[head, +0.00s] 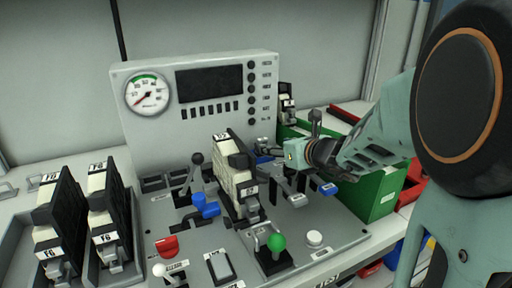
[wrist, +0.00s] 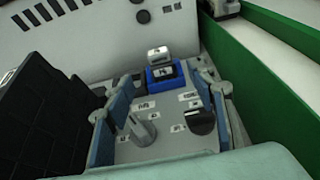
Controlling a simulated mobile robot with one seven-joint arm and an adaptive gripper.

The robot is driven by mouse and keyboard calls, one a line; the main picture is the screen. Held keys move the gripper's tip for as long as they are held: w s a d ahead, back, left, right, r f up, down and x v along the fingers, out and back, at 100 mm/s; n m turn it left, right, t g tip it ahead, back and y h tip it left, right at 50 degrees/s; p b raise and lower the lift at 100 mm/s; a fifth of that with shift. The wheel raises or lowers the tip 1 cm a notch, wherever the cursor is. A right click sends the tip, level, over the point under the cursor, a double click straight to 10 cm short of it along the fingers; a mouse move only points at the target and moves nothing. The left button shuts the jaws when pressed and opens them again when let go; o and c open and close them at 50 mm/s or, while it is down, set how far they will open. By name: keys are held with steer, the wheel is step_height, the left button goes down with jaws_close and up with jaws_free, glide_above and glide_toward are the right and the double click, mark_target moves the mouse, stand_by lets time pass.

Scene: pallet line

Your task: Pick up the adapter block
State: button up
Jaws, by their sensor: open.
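My gripper (wrist: 160,106) is open, with its two blue-padded fingers apart over the grey panel in the wrist view. It also shows in the head view (head: 278,163), low over the right part of the panel, beside the middle cream-and-black block. Nothing is held between the fingers. No thing is clearly marked as the adapter block, so I cannot tell which it is. A small blue piece with a pale top (wrist: 161,72) sits beyond the fingertips. A cream-and-black block (head: 236,178) stands upright on the panel; similar ones (head: 58,222) (head: 108,212) stand in grey holders at the left.
The panel carries a green knob (head: 276,242), a red switch (head: 167,246), a blue lever (head: 205,205) and several other controls. A gauge console (head: 215,125) rises behind.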

mark_target(265, 143)
steer(key=b+x, duration=0.1)
steer(key=x, duration=0.8)
steer(key=shift+s+f, duration=0.1)
steer(key=shift+f, duration=0.05)
steer(key=shift+d, duration=0.1)
steer(key=c, duration=1.2)
steer(key=shift+c, duration=0.4)
